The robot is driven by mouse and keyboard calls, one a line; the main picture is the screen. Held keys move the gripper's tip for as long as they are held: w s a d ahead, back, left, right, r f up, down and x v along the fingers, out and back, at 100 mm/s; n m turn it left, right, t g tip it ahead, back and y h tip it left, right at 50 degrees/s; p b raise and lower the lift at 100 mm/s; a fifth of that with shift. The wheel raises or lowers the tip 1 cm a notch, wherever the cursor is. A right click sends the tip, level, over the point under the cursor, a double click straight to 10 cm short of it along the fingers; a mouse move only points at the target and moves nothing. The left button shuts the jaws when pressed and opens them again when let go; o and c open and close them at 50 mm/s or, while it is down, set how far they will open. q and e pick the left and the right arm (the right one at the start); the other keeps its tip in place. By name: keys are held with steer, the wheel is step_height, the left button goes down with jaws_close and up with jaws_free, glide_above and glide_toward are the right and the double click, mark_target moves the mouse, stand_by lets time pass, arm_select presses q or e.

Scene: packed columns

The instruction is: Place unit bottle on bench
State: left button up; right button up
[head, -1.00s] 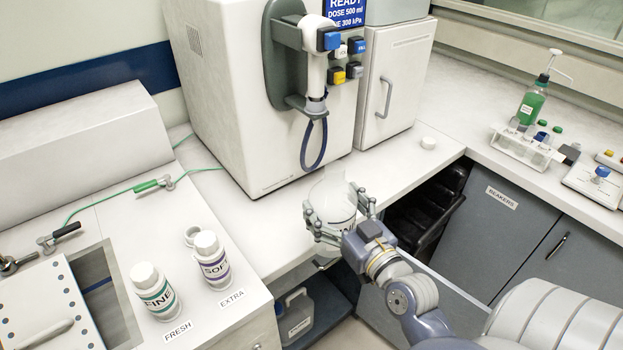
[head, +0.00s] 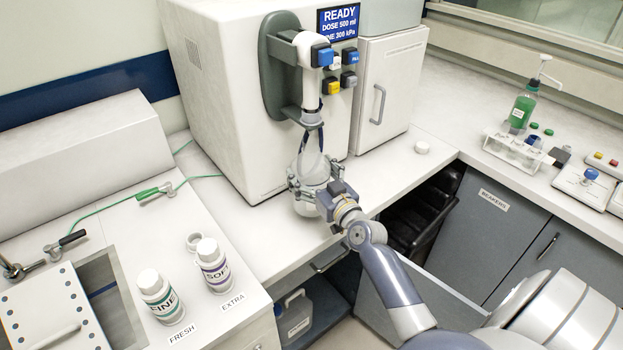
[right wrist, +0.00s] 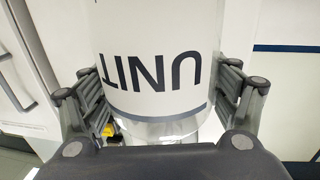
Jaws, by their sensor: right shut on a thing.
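The unit bottle (head: 313,168) is clear with a white label band and stands upright in front of the white dispensing machine. Its narrow top is close under the machine's nozzle, in front of the blue hose. My right gripper (head: 316,188) is shut around its lower body. In the right wrist view the bottle (right wrist: 150,50) fills the middle, with "UNIT" upside down between the fingers (right wrist: 158,100). The white bench (head: 385,180) lies beneath it. I cannot tell whether the bottle's base touches the bench. My left gripper is not in view.
The dispensing machine (head: 225,110) stands behind the bottle. The FINE bottle (head: 160,297) and SOFT bottle (head: 213,265) stand at the left. A grey drawer (head: 425,300) is open below the bench.

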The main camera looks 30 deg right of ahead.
steer(key=shift+f, duration=1.35)
steer(key=o, duration=1.1)
steer(key=shift+f+b, duration=0.1)
steer(key=shift+b, duration=0.2)
steer(key=shift+r, duration=0.25)
steer(key=shift+s+a+b, duration=0.15)
steer(key=shift+s+b, duration=0.2)
steer(key=shift+s, duration=1.65)
steer(key=shift+s+a+b, duration=0.15)
steer(key=shift+s+b, duration=0.15)
steer(key=shift+s, duration=1.75)
steer(key=shift+s+a+b, duration=0.15)
steer(key=shift+s+b, duration=0.2)
steer(key=shift+s, duration=1.65)
